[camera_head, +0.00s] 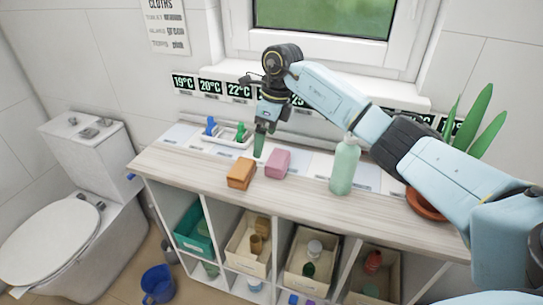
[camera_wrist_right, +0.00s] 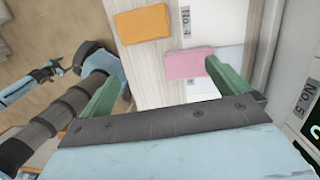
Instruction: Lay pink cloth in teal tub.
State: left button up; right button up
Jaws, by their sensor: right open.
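The pink cloth (camera_head: 278,163), a folded block, lies on the wooden top of the cart. It also shows in the right wrist view (camera_wrist_right: 187,63), beyond the fingers and closer to the right-hand one. The teal tub (camera_head: 191,237) sits in the upper left compartment under the top, with its inside partly in view. My right gripper (camera_head: 260,145) points down just left of the cloth in the head view, open and empty. Its green fingers stand wide apart in the wrist view (camera_wrist_right: 167,82). Another arm of mine shows at the left there, its jaw state unclear.
An orange block (camera_head: 241,174) lies left of the cloth. A green bottle (camera_head: 344,167) stands to the right, and a potted plant (camera_head: 427,203) is at the right end. A white tray (camera_head: 228,135) stands behind. Cream bins (camera_head: 248,262) fill neighbouring compartments.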

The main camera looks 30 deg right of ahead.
notch_tip(320, 180, up, 2)
jog(key=h, duration=0.2)
send_over(283, 159)
jog(key=shift+g, duration=0.4)
notch_tip(283, 159, down, 13)
jog(key=shift+r+b, duration=0.15)
jog(key=shift+b, duration=0.25)
jog(key=shift+w, duration=0.1)
jog(key=c, duration=0.9)
